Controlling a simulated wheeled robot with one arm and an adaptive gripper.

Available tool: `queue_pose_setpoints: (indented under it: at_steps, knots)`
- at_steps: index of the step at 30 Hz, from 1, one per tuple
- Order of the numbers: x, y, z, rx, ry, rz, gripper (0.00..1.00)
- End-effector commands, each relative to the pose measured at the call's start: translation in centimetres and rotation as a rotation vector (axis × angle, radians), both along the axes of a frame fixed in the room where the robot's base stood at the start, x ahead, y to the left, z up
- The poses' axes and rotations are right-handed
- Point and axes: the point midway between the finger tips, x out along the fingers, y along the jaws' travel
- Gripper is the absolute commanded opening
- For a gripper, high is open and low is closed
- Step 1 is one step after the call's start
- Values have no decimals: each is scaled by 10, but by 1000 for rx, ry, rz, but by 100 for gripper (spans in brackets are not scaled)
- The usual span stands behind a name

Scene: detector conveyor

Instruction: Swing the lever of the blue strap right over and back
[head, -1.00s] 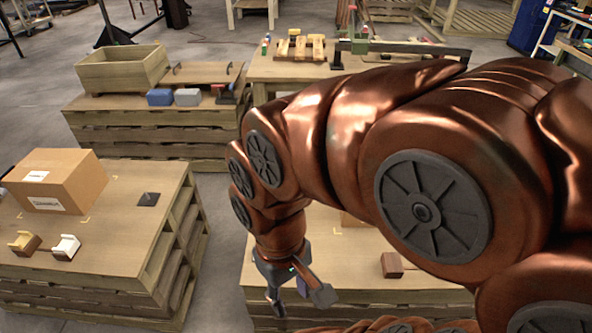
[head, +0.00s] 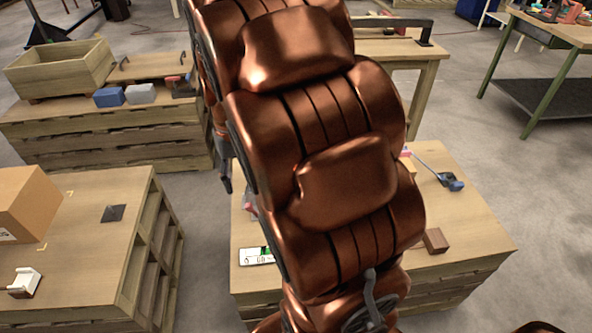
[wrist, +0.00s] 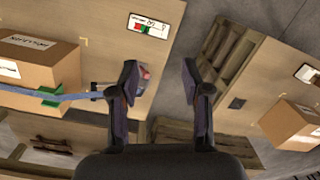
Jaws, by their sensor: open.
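In the wrist view a cardboard box (wrist: 42,66) sits on a pallet table at the left. The blue strap (wrist: 75,96) runs from it, past green corner pieces (wrist: 48,92), towards my left finger. My gripper (wrist: 159,72) is open, with nothing between its fingers. A grey and red part (wrist: 143,78) shows just beside the left finger, partly covered by it; I cannot tell whether it is the strap's lever. In the head view my arm hides most of this box. A blue-ended part (head: 450,181) lies on the table right of my arm.
A card with a green mark (head: 256,256) and a brown block (head: 435,241) lie on the near pallet table (head: 478,238). Another pallet table (head: 95,250) with a box (head: 28,205) stands left, across an aisle. Open floor (head: 455,110) lies at the back right.

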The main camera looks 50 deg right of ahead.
Motion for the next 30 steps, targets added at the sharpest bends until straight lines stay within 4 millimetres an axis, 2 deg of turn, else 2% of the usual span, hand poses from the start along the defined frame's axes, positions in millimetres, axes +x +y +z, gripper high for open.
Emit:
queue_pose_setpoints:
  at_steps: [1,6,15,24,30]
  knots:
    - [11,-16,-10,3,2,-26,48]
    - [44,-63,-29,9,-18,-94,48]
    - [87,-154,-77,25,-53,-194,48]
    - [109,-247,-137,52,-103,-278,48]
    - [113,-297,-174,72,-140,-321,48]
